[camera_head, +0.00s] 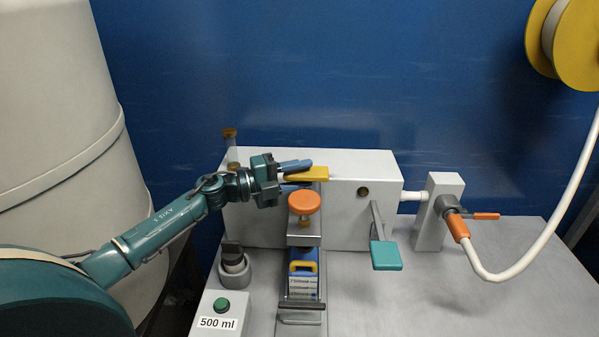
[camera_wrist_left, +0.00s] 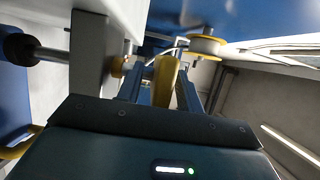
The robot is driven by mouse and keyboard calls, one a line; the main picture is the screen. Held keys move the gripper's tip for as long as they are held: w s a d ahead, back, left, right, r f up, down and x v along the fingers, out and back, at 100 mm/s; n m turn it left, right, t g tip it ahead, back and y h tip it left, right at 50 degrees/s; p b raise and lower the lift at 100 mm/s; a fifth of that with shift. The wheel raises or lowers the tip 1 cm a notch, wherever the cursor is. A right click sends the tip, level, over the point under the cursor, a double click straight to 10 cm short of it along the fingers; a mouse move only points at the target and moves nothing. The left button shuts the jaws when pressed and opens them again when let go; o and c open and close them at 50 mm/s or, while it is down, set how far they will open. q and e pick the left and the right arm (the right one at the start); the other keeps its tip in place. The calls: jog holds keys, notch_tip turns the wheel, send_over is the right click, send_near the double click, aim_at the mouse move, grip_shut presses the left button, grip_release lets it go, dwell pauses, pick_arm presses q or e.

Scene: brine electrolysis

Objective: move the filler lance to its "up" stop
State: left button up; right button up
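The filler lance's handle seems to be the yellow bar (camera_head: 318,173) on the front of the white machine housing. It also shows as a yellow piece (camera_wrist_left: 166,78) between the fingers in the left wrist view. My left gripper (camera_head: 302,175) reaches in from the left, one finger above the bar and one below. The fingers look open around the bar, with gaps visible in the left wrist view. The lance's lower part is hidden behind the orange knob (camera_head: 304,203) and its bracket. My right gripper is not in view.
A teal-padded lever (camera_head: 386,255) and an orange-handled valve (camera_head: 486,216) with a white hose (camera_head: 520,264) are right. A green button (camera_head: 221,305) is front left. The bench's right front is clear.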

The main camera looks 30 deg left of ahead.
pick_arm(q)
jog(key=shift+c, duration=0.2)
grip_shut()
dwell(0.5)
